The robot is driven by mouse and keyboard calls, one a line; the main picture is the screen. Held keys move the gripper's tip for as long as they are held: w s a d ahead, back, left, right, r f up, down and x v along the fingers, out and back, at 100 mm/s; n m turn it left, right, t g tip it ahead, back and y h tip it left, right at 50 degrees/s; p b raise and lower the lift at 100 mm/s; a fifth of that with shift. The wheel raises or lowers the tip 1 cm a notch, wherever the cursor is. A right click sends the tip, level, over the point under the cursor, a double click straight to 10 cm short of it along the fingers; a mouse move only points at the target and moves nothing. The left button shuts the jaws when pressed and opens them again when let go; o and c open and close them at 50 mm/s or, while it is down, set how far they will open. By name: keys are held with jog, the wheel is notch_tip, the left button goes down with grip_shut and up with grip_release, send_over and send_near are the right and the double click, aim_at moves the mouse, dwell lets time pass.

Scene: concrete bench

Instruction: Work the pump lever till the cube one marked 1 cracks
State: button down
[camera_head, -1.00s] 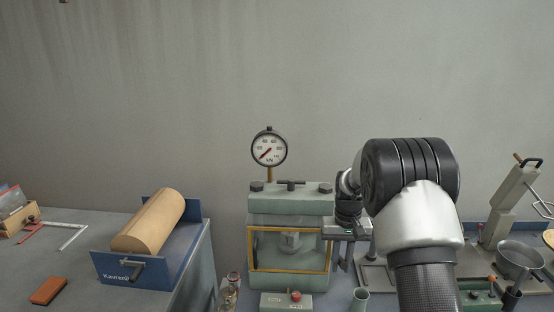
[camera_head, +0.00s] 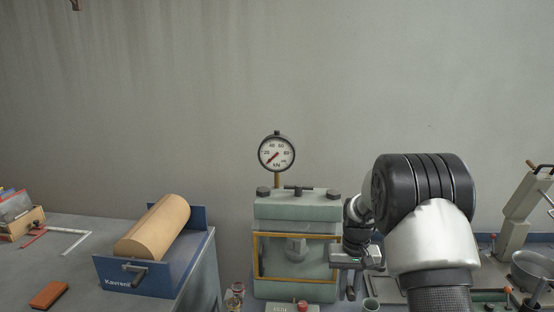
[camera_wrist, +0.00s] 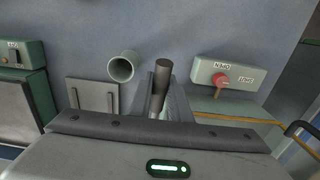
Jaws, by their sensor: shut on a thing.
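The green press (camera_head: 297,212) stands at the middle of the head view with a yellow-framed window. A grey block, apparently the cube (camera_head: 297,248), shows dimly behind the window; no mark or crack can be made out. The round gauge (camera_head: 276,153) above has its red needle at the low, lower-left end. My gripper (camera_head: 350,284) is at the press's right side, pointing down. In the wrist view the dark round pump lever (camera_wrist: 160,88) rises just beyond the gripper's body, and my gripper is shut on it.
A green control box with a red knob (camera_wrist: 221,80) sits close by. A small green cup (camera_wrist: 122,66) stands near the lever. A blue cradle (camera_head: 150,275) with a tan cylinder (camera_head: 155,228) is left; a metal bowl (camera_head: 534,268) and a stand are right.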

jog(key=shift+s+f+b, duration=0.25)
jog(key=shift+f+b, duration=0.4)
jog(key=shift+f, duration=0.55)
jog(key=shift+s+f+b, duration=0.2)
jog(key=shift+f+b, duration=0.4)
jog(key=shift+f, duration=0.6)
jog(key=r+p, duration=0.2)
jog(key=r, duration=0.1)
jog(key=r+p, duration=0.1)
jog(key=shift+w+r, duration=0.3)
jog(key=shift+w, duration=0.1)
jog(key=shift+w+r+p, duration=0.35)
jog(key=shift+r+p, duration=0.25)
jog(key=shift+r, duration=0.25)
jog(key=shift+w+r+p, duration=0.3)
jog(key=shift+r+p, duration=0.25)
jog(key=shift+r, duration=0.25)
jog(key=shift+w+r+p, duration=0.35)
jog(key=shift+r+p, duration=0.25)
jog(key=shift+r, duration=0.25)
jog(key=shift+f, duration=0.1)
